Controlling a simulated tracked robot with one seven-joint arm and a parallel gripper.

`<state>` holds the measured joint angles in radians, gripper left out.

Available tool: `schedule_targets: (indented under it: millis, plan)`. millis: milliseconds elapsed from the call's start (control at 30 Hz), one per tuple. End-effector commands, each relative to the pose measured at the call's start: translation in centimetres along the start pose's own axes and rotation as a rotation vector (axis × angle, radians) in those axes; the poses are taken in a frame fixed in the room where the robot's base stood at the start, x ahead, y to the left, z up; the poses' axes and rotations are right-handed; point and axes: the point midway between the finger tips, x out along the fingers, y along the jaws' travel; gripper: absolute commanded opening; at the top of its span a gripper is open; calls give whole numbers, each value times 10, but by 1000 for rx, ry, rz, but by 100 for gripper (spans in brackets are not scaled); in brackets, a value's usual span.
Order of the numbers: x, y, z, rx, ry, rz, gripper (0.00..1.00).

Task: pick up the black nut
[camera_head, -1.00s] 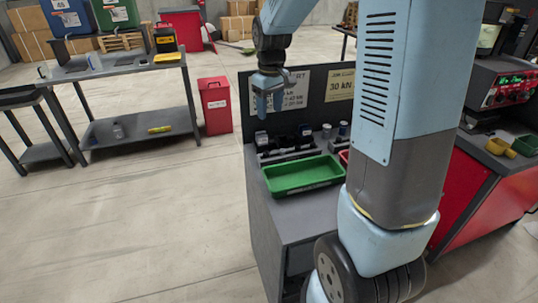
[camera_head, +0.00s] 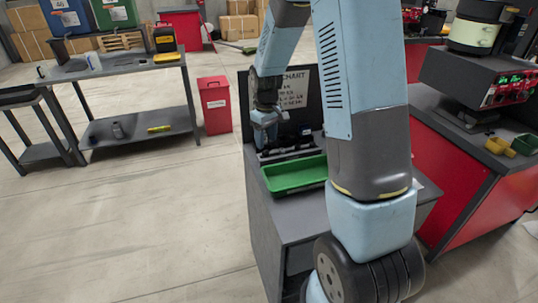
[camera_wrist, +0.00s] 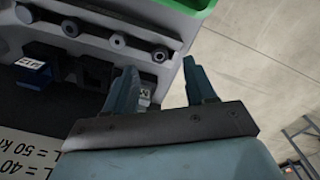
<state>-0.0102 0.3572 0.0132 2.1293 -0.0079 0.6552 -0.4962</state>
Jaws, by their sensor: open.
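My gripper (camera_head: 266,139) is low over the back of the grey workbench, beside the dark panel. In the wrist view its two fingers (camera_wrist: 160,66) are apart, with grey bench surface showing between their tips. Several small dark parts sit near the left finger. One black part (camera_wrist: 97,74) is just left of that finger, and another dark part with a pale mark (camera_wrist: 146,96) is partly hidden by it. I cannot tell for sure which is the black nut. In the head view my arm and gripper cover most of these parts.
A dark rail (camera_wrist: 95,35) with several round pieces lies beside the parts. A blue-faced block (camera_wrist: 33,70) is to the left. A green tray (camera_head: 295,176) stands in front on the bench. The labelled panel (camera_head: 318,95) rises behind. A red bin (camera_head: 215,106) stands on the floor.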

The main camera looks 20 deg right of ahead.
Motion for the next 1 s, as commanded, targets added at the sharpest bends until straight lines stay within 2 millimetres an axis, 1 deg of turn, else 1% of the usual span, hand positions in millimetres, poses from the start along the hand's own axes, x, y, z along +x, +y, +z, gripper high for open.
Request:
schedule_targets:
  millis: [167,400,500,600,800,1000]
  plan:
    - [11,0,1,0,-2,-1,55]
    - [43,1,2,0,-2,-2,55]
    - [51,1,2,0,-2,-1,55]
    - [54,2,2,1,0,-1,55]
    - [54,2,2,1,0,0,55]
    - [54,2,2,2,0,0,36]
